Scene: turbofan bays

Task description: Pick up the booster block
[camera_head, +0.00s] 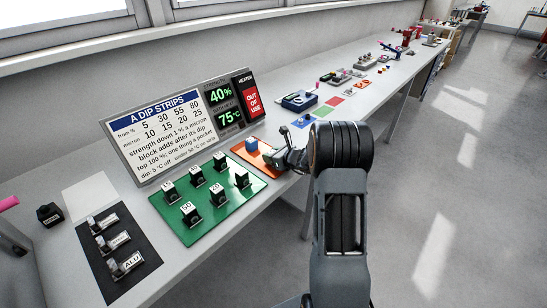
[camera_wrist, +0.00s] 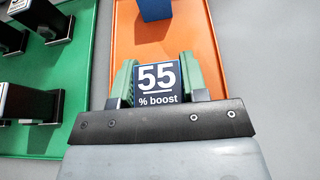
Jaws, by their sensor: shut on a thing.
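The booster block (camera_wrist: 158,78) shows in the wrist view with a dark label reading "55 % boost". My gripper (camera_wrist: 159,84) is shut on it, with a green-padded finger on each side. The block is over the orange mat (camera_wrist: 205,45); I cannot tell whether it touches the mat. In the head view my gripper (camera_head: 275,157) is at the right part of the orange mat (camera_head: 243,151), and my wrist and the gripper mostly hide the block.
A blue block (camera_head: 251,144) stands on the orange mat, ahead of my gripper. A green mat (camera_head: 207,226) with several black labelled blocks lies to the left. A dark mat (camera_head: 137,275) holds three labelled pieces. A sign board (camera_head: 165,132) and displays stand behind. Other tools line the bench farther right.

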